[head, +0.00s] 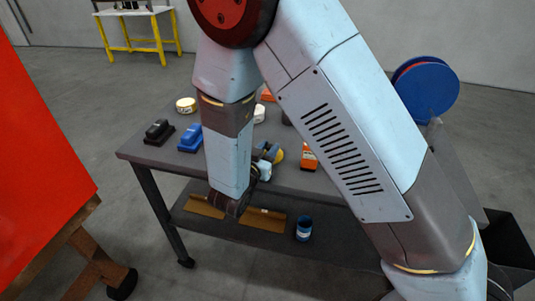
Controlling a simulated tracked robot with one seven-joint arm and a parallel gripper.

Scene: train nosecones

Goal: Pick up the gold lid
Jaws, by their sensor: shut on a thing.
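My gripper (270,156) is low at the front edge of the dark table, small and partly hidden behind my own wrist. A gold round thing (279,156), which looks like the gold lid, shows at its fingertips. The gripper appears shut on it. Whether the lid still touches the tabletop cannot be told from this view.
On the dark table (140,155) stand a black block (158,132), a blue block (190,138), a yellowish round tin (186,105), a white jar (259,114) and an orange box (309,158). The lower shelf holds brown pieces (262,224) and a blue can (303,229).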

